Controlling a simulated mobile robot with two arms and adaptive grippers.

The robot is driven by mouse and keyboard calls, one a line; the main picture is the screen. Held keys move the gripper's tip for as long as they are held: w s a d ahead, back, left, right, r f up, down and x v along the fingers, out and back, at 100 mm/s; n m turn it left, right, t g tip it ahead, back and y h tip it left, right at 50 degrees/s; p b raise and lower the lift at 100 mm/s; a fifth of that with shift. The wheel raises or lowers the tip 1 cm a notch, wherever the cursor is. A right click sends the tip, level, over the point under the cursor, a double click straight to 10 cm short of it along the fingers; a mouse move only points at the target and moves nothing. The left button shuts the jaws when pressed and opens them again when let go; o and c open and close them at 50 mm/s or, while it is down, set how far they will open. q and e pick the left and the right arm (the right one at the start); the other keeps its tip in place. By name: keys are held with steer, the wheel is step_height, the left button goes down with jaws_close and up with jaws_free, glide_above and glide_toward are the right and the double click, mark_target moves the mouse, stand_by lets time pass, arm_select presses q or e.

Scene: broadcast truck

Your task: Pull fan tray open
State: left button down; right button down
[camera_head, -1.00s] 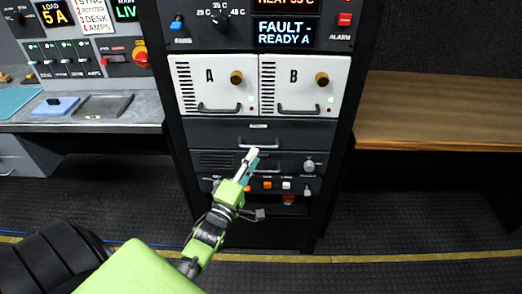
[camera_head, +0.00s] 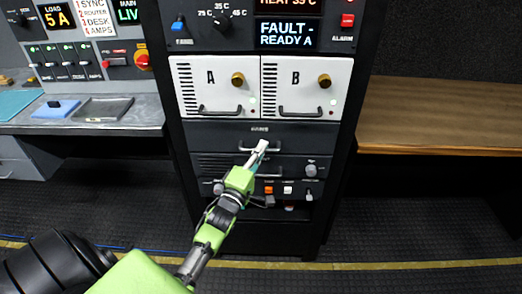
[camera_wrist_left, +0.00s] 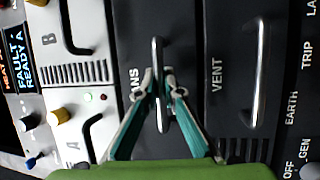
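The fan tray (camera_head: 300,133) is a dark drawer front below the two white modules, and it sits flush in the rack. It carries a metal bar handle (camera_head: 246,149), which also shows in the left wrist view (camera_wrist_left: 158,52) beside the partly covered fan label. My left gripper (camera_head: 262,147) is at this handle. In the left wrist view its two fingertips (camera_wrist_left: 158,76) lie either side of the bar, with small gaps to it, so it looks open around the handle. Exact contact depth cannot be told. My right gripper is not in view.
White modules A (camera_head: 213,88) and B (camera_head: 300,88) with handles and brass knobs sit above. The vent panel (camera_wrist_left: 235,80) with its own handle lies below. A wooden desk (camera_head: 440,115) stands right, a grey worktop (camera_head: 75,125) left. Open floor lies before the rack.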

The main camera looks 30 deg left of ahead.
arm_select(q)
steer(key=s+d+p, duration=0.4)
steer(key=s+d, duration=0.2)
steer(key=s, duration=0.3)
steer(key=s+d+p, duration=0.3)
steer(key=s+d, duration=0.3)
steer(key=s, duration=0.4)
steer(key=shift+s+p, duration=0.25)
steer(key=shift+p, duration=0.1)
steer(key=c, duration=2.2)
jaws_free()
steer(key=shift+a, duration=0.1)
steer(key=shift+o, duration=0.2)
